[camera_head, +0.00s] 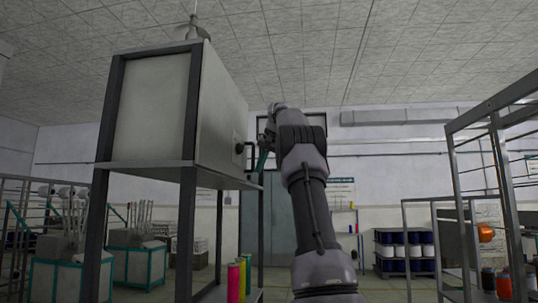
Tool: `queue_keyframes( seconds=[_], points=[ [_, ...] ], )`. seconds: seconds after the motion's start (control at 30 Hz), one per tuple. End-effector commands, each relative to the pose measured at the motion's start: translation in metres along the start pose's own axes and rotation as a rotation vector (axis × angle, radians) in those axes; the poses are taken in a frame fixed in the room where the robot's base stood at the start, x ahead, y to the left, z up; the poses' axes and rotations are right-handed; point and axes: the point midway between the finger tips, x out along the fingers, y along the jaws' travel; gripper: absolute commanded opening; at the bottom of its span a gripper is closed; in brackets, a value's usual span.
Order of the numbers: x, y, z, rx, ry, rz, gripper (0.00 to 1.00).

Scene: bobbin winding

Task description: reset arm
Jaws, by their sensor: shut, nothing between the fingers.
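My arm rises from the bottom centre of the head view and bends over to the left at the top. My gripper (262,160) is at its far end, small and partly hidden by the arm. It is shut and holds nothing that I can see. It is just right of the large grey box-shaped cabinet (155,110). A dark round fitting (239,149) sits on the cabinet's right side, close to the gripper. I cannot tell whether they touch.
The cabinet stands on a dark metal frame (187,230) with coloured spools (235,281) below. Teal-framed machines (138,255) stand at left. A metal rack (480,190) stands at right, with shelved spools (403,252) behind. A grey door (290,215) is at the back.

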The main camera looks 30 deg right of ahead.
Motion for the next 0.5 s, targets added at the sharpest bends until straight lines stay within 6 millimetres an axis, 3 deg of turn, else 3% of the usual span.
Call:
queue_keyframes(
  seconds=[0.2, 0.5],
  points=[
    [-0.042, 0.005, -0.004, 0.003, 0.005, 0.003, 0.00],
    [-0.062, 0.006, -0.004, 0.004, 0.001, 0.005, 0.00]
  ],
)
